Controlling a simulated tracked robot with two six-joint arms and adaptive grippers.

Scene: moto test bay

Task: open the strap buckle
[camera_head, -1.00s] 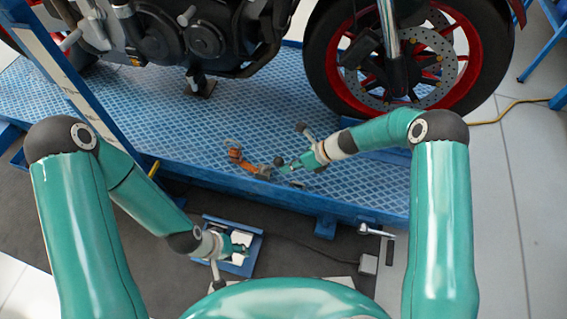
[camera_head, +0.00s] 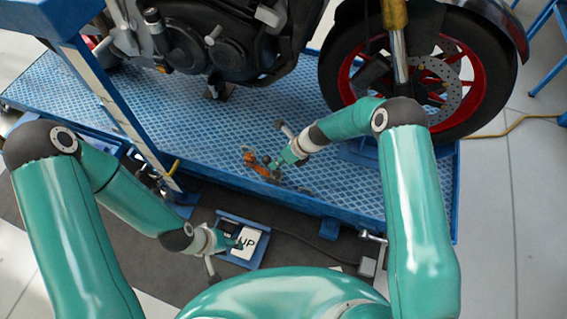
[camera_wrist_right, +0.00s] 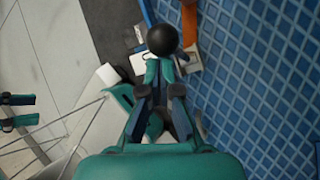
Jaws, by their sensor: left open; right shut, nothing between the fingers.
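An orange strap (camera_head: 257,165) lies near the front edge of the blue lift platform. Its end also shows at the top of the right wrist view (camera_wrist_right: 190,22), running into a grey metal buckle piece (camera_wrist_right: 190,60). My right gripper (camera_head: 279,163) is at the strap's right end, shut and empty. In the right wrist view its fingers (camera_wrist_right: 160,82) point at a black round knob (camera_wrist_right: 162,40) beside the buckle. Whether they touch it I cannot tell. The knob and fingers hide part of the buckle. My left gripper (camera_head: 234,243) is open, low over a tray, away from the strap.
The blue platform (camera_head: 330,185) carries a motorcycle with a red-rimmed front wheel (camera_head: 350,75) behind the strap. A blue tray (camera_head: 258,262) with a white card marked "UP" (camera_head: 250,240) lies on the dark floor mat. A blue post (camera_head: 120,110) stands at left.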

